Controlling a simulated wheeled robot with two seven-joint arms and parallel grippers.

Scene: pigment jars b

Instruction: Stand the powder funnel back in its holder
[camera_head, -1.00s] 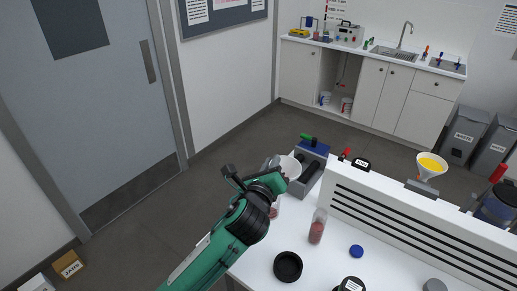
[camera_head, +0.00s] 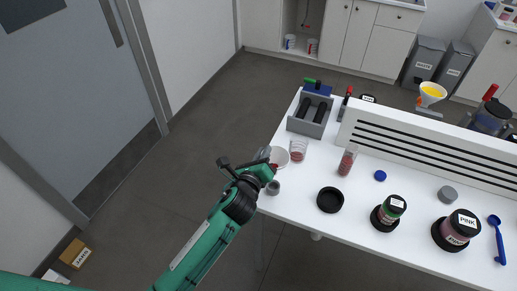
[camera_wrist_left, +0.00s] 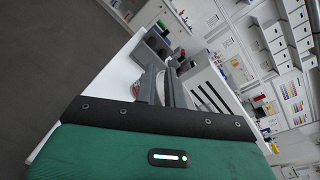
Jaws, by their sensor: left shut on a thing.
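My left gripper (camera_head: 270,165) is shut on the powder funnel (camera_head: 281,156), a pale cone with its wide mouth showing beyond the fingers. They are over the left edge of the white table. In the left wrist view the fingers (camera_wrist_left: 163,90) have a pale, see-through thing between them, partly hidden. A small grey cup-like piece (camera_head: 273,187) is just below the gripper at the table edge; I cannot tell whether it is the holder. My right gripper is not in view.
A clear jar with red powder (camera_head: 298,150) is close right of the funnel, another red-filled jar (camera_head: 347,160) farther right. A grey rack (camera_head: 309,120) is behind. A black ring (camera_head: 330,200) and lidded jars (camera_head: 391,208) are at right. A slotted white panel (camera_head: 430,145) crosses the back.

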